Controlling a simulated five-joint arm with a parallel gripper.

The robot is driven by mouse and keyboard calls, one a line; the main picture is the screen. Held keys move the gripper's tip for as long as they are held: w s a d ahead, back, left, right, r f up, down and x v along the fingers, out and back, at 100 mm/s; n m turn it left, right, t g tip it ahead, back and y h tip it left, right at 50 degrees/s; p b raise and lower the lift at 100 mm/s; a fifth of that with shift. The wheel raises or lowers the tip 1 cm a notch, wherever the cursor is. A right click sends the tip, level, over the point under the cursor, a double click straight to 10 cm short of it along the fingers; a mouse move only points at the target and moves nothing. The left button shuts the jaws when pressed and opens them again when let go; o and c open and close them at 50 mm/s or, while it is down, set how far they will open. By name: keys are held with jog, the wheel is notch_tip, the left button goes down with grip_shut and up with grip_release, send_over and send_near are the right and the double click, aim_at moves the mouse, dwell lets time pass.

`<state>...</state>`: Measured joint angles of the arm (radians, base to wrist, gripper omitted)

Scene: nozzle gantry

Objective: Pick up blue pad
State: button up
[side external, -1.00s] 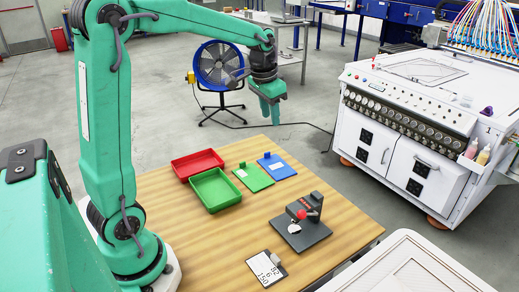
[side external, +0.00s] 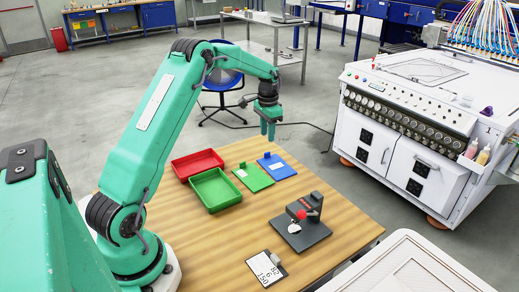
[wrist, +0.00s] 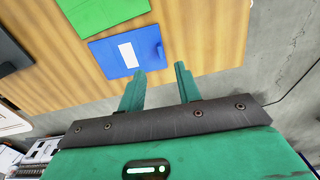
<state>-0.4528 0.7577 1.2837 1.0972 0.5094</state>
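The blue pad (side external: 283,163) lies flat on the wooden table near its far right edge, with a white label on it. In the wrist view the blue pad (wrist: 144,50) lies ahead of the fingers, up and to the left of the gap between them. My gripper (side external: 268,134) hangs above and behind the pad, fingers pointing down. In the wrist view my gripper (wrist: 160,76) has its two green fingers apart with nothing between them, so it is open and not touching the pad.
A green pad (side external: 256,178) lies beside the blue pad on its left. A green tray (side external: 236,204) and a red tray (side external: 176,167) stand further left. A dark grey stand with a red knob (side external: 302,215) is nearer the front. The table edge is close to the blue pad.

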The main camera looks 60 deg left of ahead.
aim_at(276, 164)
jog(key=shift+a+f, duration=0.1)
jog(key=shift+f, duration=0.15)
jog(key=shift+f, duration=1.2)
jog(key=shift+f, duration=0.1)
jog(key=shift+f, duration=2.5)
jog(key=shift+c, duration=0.2)
grip_shut()
